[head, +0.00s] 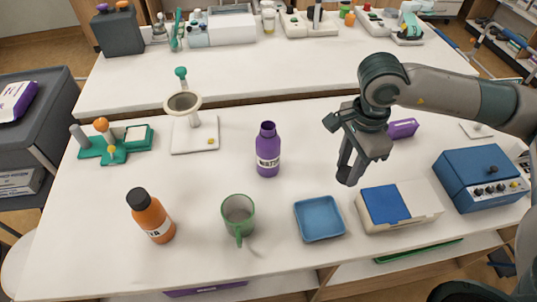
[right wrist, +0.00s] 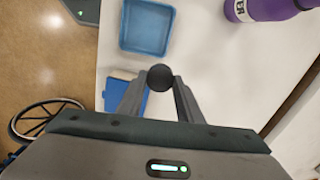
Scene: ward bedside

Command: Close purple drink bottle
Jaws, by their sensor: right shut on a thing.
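The purple drink bottle (head: 268,155) stands upright near the middle of the white table, with an uncovered, dark mouth. Its side shows at the top right of the right wrist view (right wrist: 270,10). My right gripper (head: 351,166) is above the table, to the right of the bottle and apart from it. In the right wrist view its fingertips are shut on a round black cap (right wrist: 160,77). The cap cannot be made out in the head view. My left gripper is not in view.
An orange bottle (head: 151,217) with a black top and a green mug (head: 238,215) stand in front. A blue tray (head: 320,219), a white-and-blue box (head: 400,207) and a blue device (head: 481,178) are at right. A white stand (head: 194,136) is behind left of the bottle.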

